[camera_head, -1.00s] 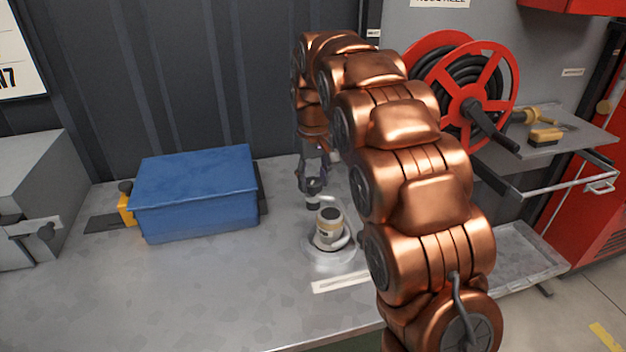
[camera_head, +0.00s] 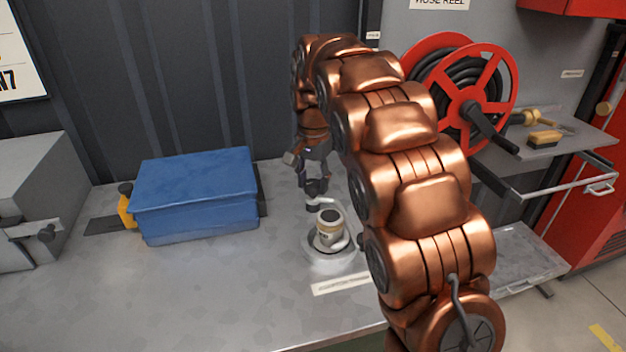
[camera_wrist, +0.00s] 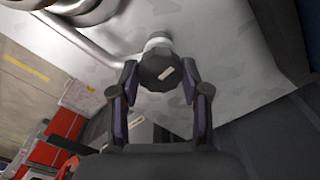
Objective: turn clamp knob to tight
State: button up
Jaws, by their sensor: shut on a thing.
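The clamp knob (camera_wrist: 158,72) is dark and faceted, with a pale mark on its face, in the wrist view. It sits on a short pale stem beside a grey metal fitting. My gripper (camera_wrist: 160,82) is shut on the knob, with one finger on each side of it. In the head view my gripper (camera_head: 313,188) points down just behind the round pale fitting (camera_head: 330,240) on the bench. There the knob is small and mostly hidden by the fingers, so its turn angle cannot be read.
A blue box (camera_head: 195,190) stands on the grey bench (camera_head: 200,290) to the left, with a grey cabinet (camera_head: 30,190) at the far left. A red hose reel (camera_head: 470,95) is on the right. The front of the bench is clear.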

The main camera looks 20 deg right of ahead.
jog(key=m, duration=0.4)
jog(key=shift+m+p, duration=0.3)
jog(key=shift+p, duration=0.1)
jog(key=m+p, duration=0.1)
jog(key=m, duration=0.3)
jog(key=shift+s+m, duration=0.1)
jog(key=shift+m, duration=0.2)
jog(key=m+p, duration=0.1)
jog(key=m, duration=0.3)
jog(key=shift+p, duration=0.4)
jog(key=shift+m+p, duration=0.85)
jog(key=shift+m, duration=1.65)
jog(key=o, duration=1.2)
jog(key=shift+c, duration=0.2)
jog(key=shift+r, duration=0.1)
